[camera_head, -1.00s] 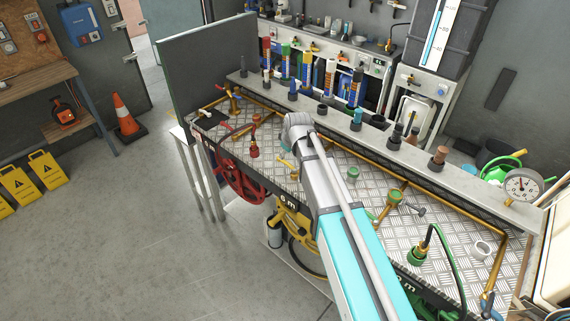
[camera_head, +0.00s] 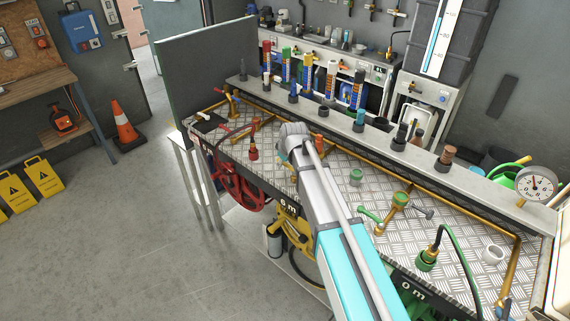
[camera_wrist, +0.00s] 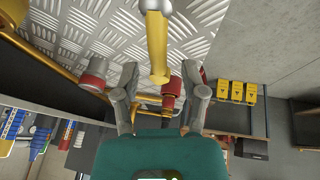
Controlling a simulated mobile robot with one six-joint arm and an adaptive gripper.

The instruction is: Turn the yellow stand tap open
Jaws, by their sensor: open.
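The yellow tap lever (camera_wrist: 157,48) shows in the wrist view as a smooth bar running down from the top edge. Its rounded lower end lies between the fingertips of my gripper (camera_wrist: 160,76). The two grey fingers are spread apart on either side of it, and I see a gap on each side. In the head view my arm covers the yellow tap and most of the gripper, above the bench's tread-plate top (camera_head: 335,175).
Red fittings (camera_wrist: 95,74) show beside the fingers in the wrist view. In the head view, a green tap (camera_head: 400,199) stands right of my arm and a red tap (camera_head: 253,150) left. Red (camera_head: 238,187) and yellow (camera_head: 297,238) reels hang in front. A grey ledge (camera_head: 350,122) runs behind.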

